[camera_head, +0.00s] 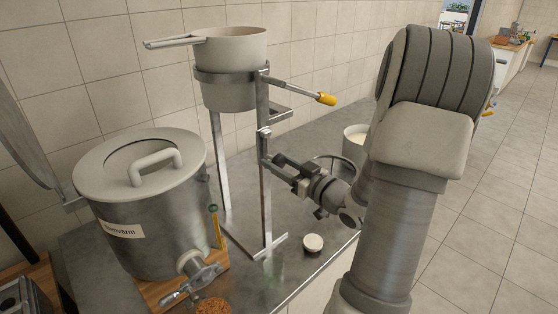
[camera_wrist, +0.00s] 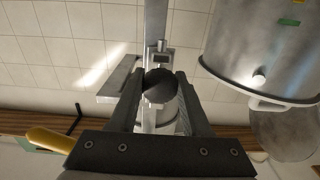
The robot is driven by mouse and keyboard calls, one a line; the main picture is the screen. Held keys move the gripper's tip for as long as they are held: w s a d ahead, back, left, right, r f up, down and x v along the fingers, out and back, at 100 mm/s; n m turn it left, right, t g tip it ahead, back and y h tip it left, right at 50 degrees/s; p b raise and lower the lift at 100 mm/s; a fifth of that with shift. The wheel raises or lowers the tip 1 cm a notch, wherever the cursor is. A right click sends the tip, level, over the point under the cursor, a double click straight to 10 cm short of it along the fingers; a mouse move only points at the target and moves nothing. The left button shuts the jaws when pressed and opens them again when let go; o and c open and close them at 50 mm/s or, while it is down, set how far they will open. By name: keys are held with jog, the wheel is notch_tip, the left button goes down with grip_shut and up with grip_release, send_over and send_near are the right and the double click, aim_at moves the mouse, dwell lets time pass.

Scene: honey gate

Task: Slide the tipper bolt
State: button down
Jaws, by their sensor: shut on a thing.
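The tipper is a steel stand (camera_head: 265,205) holding a pale pot (camera_head: 231,88) high up. A lever with a yellow grip (camera_head: 327,99) sticks out to its right; the grip also shows in the wrist view (camera_wrist: 48,140). My gripper (camera_head: 277,160) is at the stand's right post, below the lever. In the wrist view, my gripper's fingers (camera_wrist: 159,98) are shut on a dark round knob (camera_wrist: 159,86), which looks like the bolt's end. The rest of the bolt is mostly hidden, so I cannot tell how far it is slid.
A large lidded steel tank (camera_head: 150,215) with a tap (camera_head: 192,280) stands left of the stand. A small white-topped jar (camera_head: 313,243) sits on the counter (camera_head: 285,275) near its front edge. A pale container (camera_head: 355,143) stands behind my arm. The tiled wall (camera_head: 90,80) is close behind.

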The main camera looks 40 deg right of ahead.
jog(key=shift+f, duration=0.5)
jog(key=shift+c, duration=1.8)
grip_release()
jog(key=s+d, duration=0.2)
jog(key=s, duration=1.5)
jog(key=shift+s+d, duration=0.15)
